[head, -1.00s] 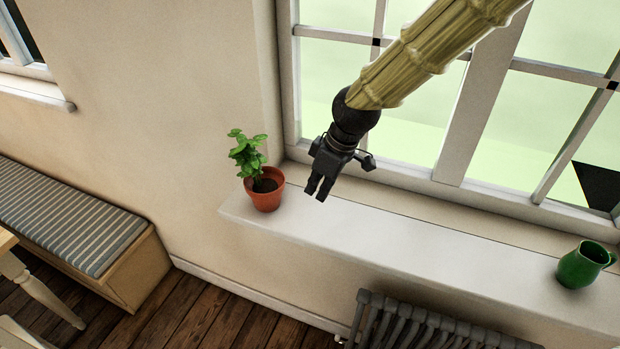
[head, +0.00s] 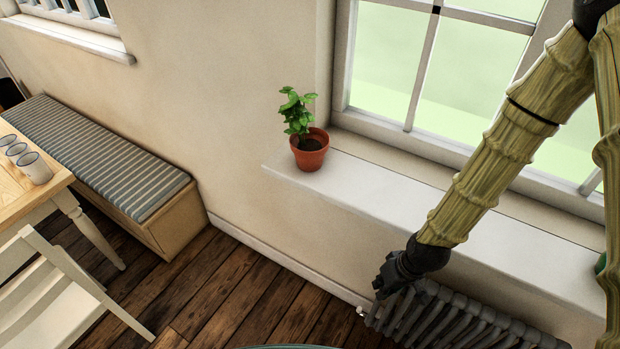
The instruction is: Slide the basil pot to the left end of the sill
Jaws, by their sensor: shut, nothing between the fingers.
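The basil pot (head: 311,152), a terracotta pot with a green leafy plant (head: 297,111), stands upright at the left end of the white sill (head: 393,190), under the window. My gripper (head: 381,290) is at the lower middle right, in front of and below the sill, by the radiator's left end. It is dark, shut and empty. It is well apart from the pot, to its lower right.
A dark radiator (head: 450,318) stands below the sill. A green object (head: 600,263) is partly hidden behind my arm at the right edge. A striped bench (head: 95,155), a table with glasses (head: 35,168) and a white chair (head: 50,290) are on the left. Wooden floor (head: 250,300) lies between.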

